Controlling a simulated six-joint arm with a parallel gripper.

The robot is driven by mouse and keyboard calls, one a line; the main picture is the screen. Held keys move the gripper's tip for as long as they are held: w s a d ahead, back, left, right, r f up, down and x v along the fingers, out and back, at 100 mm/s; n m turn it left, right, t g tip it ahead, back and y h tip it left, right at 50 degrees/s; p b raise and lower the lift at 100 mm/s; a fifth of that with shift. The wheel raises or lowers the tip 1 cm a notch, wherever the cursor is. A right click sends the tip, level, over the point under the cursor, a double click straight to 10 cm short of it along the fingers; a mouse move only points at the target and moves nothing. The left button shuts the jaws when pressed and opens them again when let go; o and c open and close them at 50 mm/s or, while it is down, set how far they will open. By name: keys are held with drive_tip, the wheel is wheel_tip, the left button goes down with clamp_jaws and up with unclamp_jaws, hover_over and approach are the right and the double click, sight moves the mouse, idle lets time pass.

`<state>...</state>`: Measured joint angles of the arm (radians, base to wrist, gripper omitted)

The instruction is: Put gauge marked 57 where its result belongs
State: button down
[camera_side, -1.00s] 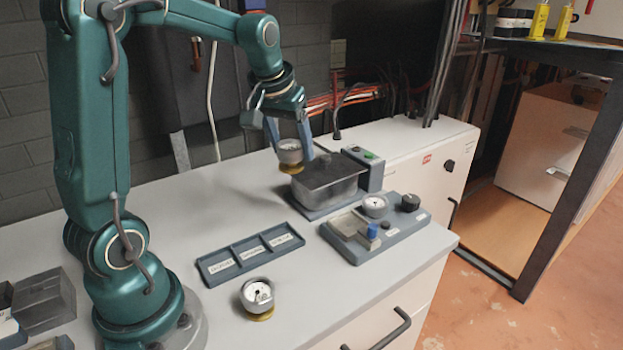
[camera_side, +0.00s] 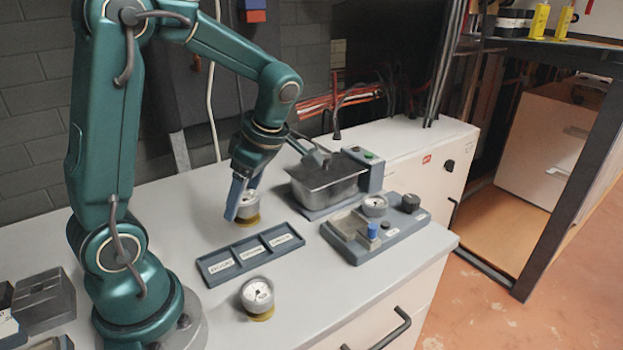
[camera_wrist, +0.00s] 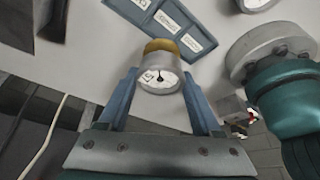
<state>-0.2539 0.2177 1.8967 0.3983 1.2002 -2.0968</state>
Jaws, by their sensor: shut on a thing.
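My gripper (camera_side: 241,204) is shut on a round gauge (camera_side: 250,208) with a white dial and brass base, just behind the tray. In the wrist view, the held gauge (camera_wrist: 160,76) sits between the blue fingers, dial toward the camera; I cannot read its mark. A blue-grey tray (camera_side: 260,261) has three labelled compartments in a row, with no gauge in them; it also shows in the wrist view (camera_wrist: 181,29). The label words are too small to read. A second gauge (camera_side: 257,295) stands on the bench in front of the tray, its mark unreadable.
A grey metal tank (camera_side: 327,186) stands behind and right of the tray. A test station (camera_side: 375,240) with dial, black knob and blue part lies to the right. Grey boxes (camera_side: 45,300) sit at far left.

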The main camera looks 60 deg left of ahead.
drive_tip(key=shift+s+d+f+n+g+h, duration=0.15)
drive_tip(key=shift+s+f+n+g+h, duration=0.1)
drive_tip(key=shift+s+f+n, duration=0.75)
drive_tip(key=shift+s+d+f+n+g+h, duration=0.25)
drive_tip(key=shift+s+f+n, duration=0.5)
drive_tip(key=shift+s, duration=0.45)
drive_tip(key=shift+s+d+f+n+g+h, duration=0.1)
drive_tip(key=shift+s+f+n+h, duration=0.2)
drive_tip(key=shift+s+f+n, duration=0.6)
drive_tip(key=shift+x, duration=0.95)
unclamp_jaws()
drive_tip(key=shift+w+d+f, duration=0.1)
drive_tip(key=shift+d, duration=0.1)
drive_tip(key=shift+v, duration=2.6)
